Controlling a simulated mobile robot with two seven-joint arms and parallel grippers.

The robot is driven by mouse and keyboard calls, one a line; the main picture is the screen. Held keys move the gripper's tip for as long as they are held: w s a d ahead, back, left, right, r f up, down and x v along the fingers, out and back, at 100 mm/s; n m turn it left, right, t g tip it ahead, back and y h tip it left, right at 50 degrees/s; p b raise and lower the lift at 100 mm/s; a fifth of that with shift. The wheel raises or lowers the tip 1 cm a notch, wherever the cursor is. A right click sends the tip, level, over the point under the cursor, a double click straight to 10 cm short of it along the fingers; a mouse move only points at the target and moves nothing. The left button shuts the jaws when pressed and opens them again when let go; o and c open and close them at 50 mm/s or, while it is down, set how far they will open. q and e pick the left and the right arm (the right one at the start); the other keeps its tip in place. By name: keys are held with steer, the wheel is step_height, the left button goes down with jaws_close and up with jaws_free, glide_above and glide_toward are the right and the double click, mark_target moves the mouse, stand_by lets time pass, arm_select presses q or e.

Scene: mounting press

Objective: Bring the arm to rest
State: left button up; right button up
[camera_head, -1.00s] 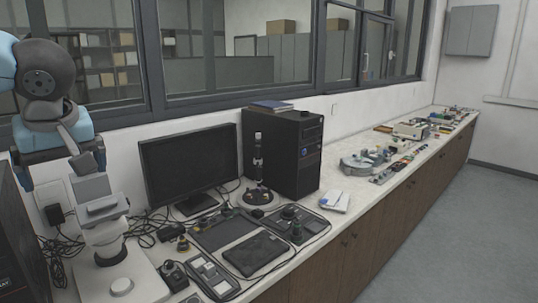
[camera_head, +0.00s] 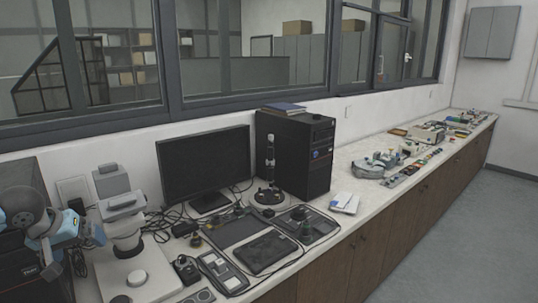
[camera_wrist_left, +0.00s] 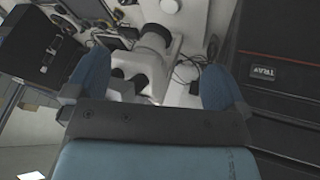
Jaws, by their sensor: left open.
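My left arm comes in low at the left edge of the head view. My left gripper (camera_head: 98,236) is beside the white microscope (camera_head: 125,232), on its left; whether they touch cannot be told in this view. In the left wrist view the two blue fingers of the gripper (camera_wrist_left: 152,80) are spread wide with nothing held between them. The microscope (camera_wrist_left: 150,62) shows beyond the fingers there. My right gripper is in neither view.
A black machine (camera_head: 22,180) stands at the far left, partly behind my arm; it fills the right of the left wrist view (camera_wrist_left: 280,110). A monitor (camera_head: 205,165), a black computer tower (camera_head: 295,150) and cables crowd the bench. The window wall closes the back.

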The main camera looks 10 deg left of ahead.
arm_select(q)
steer(key=s+d+f+m+t+h+p, duration=0.1)
steer(key=s+d+f, duration=0.15)
steer(key=f, duration=0.55)
steer(key=s+d+f+m, duration=0.2)
steer(key=s+f, duration=0.1)
steer(key=f, duration=0.5)
steer(key=s+d+f+m+t+h+p, duration=0.1)
steer(key=s+d+f, duration=0.15)
steer(key=f, duration=0.65)
steer(key=s+d+f+m+t+p, duration=0.1)
steer(key=s+d+f+m, duration=0.1)
steer(key=d, duration=1)
steer(key=s+d+f+m+t+h, duration=0.1)
steer(key=s+d+f, duration=0.4)
steer(key=d, duration=0.8)
steer(key=shift+s+d+m+t+p, duration=0.15)
steer(key=shift+s+m+t+p, duration=0.35)
steer(key=shift+s+m, duration=0.65)
